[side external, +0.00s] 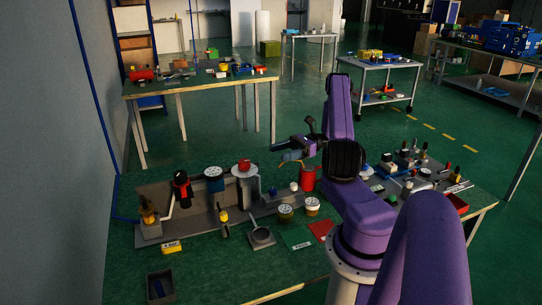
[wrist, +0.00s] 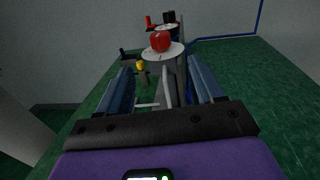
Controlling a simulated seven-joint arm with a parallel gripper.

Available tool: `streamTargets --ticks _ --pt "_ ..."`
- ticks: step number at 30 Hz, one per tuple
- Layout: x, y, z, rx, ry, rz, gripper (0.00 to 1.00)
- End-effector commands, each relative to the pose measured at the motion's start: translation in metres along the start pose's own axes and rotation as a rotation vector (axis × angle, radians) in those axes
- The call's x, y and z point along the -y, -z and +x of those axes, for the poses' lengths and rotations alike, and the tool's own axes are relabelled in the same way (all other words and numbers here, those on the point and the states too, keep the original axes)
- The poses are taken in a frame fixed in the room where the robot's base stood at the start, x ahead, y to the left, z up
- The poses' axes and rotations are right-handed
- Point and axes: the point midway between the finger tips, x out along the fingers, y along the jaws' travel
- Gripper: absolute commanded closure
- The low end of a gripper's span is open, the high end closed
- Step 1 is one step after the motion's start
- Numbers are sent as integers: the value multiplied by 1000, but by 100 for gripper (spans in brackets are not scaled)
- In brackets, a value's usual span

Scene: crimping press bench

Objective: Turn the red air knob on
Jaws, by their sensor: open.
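The red air knob (side external: 244,164) sits on top of a round white dial plate (side external: 240,173) on a grey post on the bench. In the wrist view the red knob (wrist: 160,41) stands straight ahead, beyond the fingertips and near the middle of the picture. My gripper (side external: 280,147) is to the right of the knob in the side view, slightly higher and apart from it. Its two blue-grey fingers (wrist: 163,78) are spread with nothing held between them. The knob's pointer direction is too small to tell.
A black-and-red handle (side external: 181,186) and a round white-faced gauge (side external: 213,172) stand left of the knob. A red cylinder (side external: 308,178) stands below my wrist. Tools crowd the bench's right side.

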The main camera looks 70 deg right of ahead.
Motion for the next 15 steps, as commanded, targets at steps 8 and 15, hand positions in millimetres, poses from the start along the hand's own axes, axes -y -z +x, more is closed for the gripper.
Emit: streamTargets --ticks 8,15 --pt "0 0 -11 -1 -1 1 33" --pt "-1 0 -11 0 2 1 33"
